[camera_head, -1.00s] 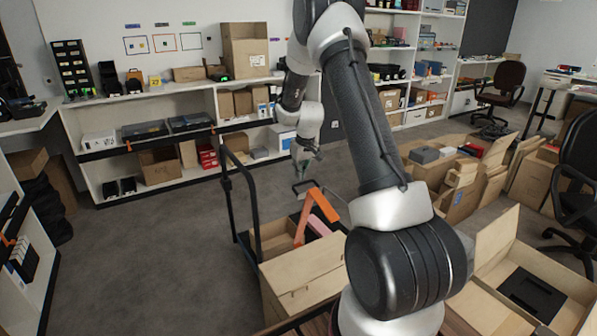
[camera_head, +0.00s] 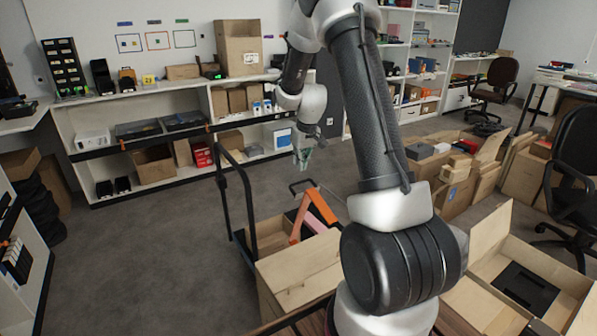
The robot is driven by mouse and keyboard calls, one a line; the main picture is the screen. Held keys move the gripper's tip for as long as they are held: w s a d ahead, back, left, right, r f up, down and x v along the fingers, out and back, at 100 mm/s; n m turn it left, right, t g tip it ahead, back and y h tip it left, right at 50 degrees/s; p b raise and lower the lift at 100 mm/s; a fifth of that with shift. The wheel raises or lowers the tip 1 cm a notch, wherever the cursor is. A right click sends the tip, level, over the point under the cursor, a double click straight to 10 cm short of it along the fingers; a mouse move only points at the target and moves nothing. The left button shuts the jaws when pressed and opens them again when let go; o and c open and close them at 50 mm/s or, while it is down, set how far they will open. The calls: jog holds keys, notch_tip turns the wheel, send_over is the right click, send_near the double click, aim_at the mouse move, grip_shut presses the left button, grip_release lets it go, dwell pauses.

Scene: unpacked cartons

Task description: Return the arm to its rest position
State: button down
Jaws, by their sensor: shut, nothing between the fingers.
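My arm rises from the lower right of the view and bends over at the top. Its forearm hangs down left of the upper arm. My gripper (camera_head: 303,161) points down at the end of it, shut and empty. It hangs in the air above and beyond the open carton (camera_head: 298,275) on the trolley, apart from it. An orange handled item (camera_head: 313,212) and a pink piece (camera_head: 312,224) stick out of that carton.
Open cartons (camera_head: 480,165) stand at the right, one (camera_head: 560,275) holding a black item. Shelves (camera_head: 135,130) line the back wall. The grey floor (camera_head: 150,250) at the left is clear.

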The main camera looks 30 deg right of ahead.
jog(key=v, duration=0.7)
jog(key=s+a+m+g, duration=0.2)
jog(key=s, duration=0.7)
jog(key=s+a+r+t, duration=0.1)
jog(key=s+a+r, duration=0.2)
jog(key=s+r, duration=0.35)
jog(key=s+a+r+n+t, duration=0.1)
jog(key=s+a+r, duration=0.2)
jog(key=s, duration=0.7)
jog(key=s+a+r+t, duration=0.1)
jog(key=s+a+r, duration=0.1)
jog(key=s+r, duration=0.45)
jog(key=w+d+f+m+g+y, duration=0.15)
jog(key=w+d+f+m, duration=0.3)
jog(key=w+f, duration=0.45)
jog(key=w+d+f+m+g+h, duration=0.15)
jog(key=w+d+f+m, duration=0.3)
jog(key=w+f, duration=0.5)
jog(key=w+d+m+t, duration=0.2)
jog(key=w+m, duration=0.6)
jog(key=w, duration=0.2)
jog(key=x, duration=1)
jog(key=shift+f, duration=0.35)
